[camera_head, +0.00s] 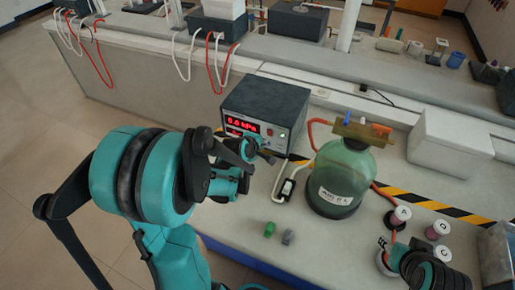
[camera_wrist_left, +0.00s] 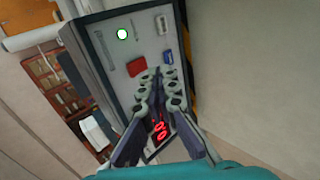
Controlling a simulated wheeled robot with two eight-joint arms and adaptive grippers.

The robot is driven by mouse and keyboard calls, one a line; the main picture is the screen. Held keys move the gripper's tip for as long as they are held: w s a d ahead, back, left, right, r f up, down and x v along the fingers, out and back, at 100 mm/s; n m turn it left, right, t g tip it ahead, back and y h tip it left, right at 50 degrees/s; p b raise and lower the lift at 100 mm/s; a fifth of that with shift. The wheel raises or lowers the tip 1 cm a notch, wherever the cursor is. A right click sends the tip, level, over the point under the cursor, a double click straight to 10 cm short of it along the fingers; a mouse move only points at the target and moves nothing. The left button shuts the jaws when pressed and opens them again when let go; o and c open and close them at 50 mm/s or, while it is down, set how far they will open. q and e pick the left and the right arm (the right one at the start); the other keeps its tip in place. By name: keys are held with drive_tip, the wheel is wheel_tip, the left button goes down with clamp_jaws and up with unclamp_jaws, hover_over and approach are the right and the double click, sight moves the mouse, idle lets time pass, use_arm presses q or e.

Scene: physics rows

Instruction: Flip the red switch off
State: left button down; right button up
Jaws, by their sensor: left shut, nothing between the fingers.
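The grey instrument box (camera_head: 268,98) stands on the bench with a lit red display (camera_head: 240,126) and a small green light on its front. In the left wrist view the red switch (camera_wrist_left: 136,67) shows on the same panel (camera_wrist_left: 112,65), between the green light and the display. My left gripper (camera_head: 264,154) is at the front of the box. It is shut and empty, and its fingertips (camera_wrist_left: 157,80) appear close to the red switch, just beside it in the picture. I cannot tell whether they touch it.
A green glass jar (camera_head: 342,178) with hoses stands right of the box. A white box (camera_head: 450,142) is behind it. Small green (camera_head: 269,229) and grey (camera_head: 288,237) pieces lie on the bench in front.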

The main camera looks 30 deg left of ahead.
sight(270, 132)
use_arm(q)
drive_tip(key=w, duration=0.4)
drive_tip(key=shift+a+r, duration=0.15)
drive_tip(key=shift+w, duration=0.1)
drive_tip(key=shift+r, duration=0.1)
drive_tip(key=shift+w+r, duration=0.1)
drive_tip(key=shift+w, duration=0.35)
drive_tip(key=shift+r, duration=0.1)
drive_tip(key=shift+r+p, duration=0.55)
drive_tip(key=shift+r, duration=0.2)
drive_tip(key=shift+s, duration=0.1)
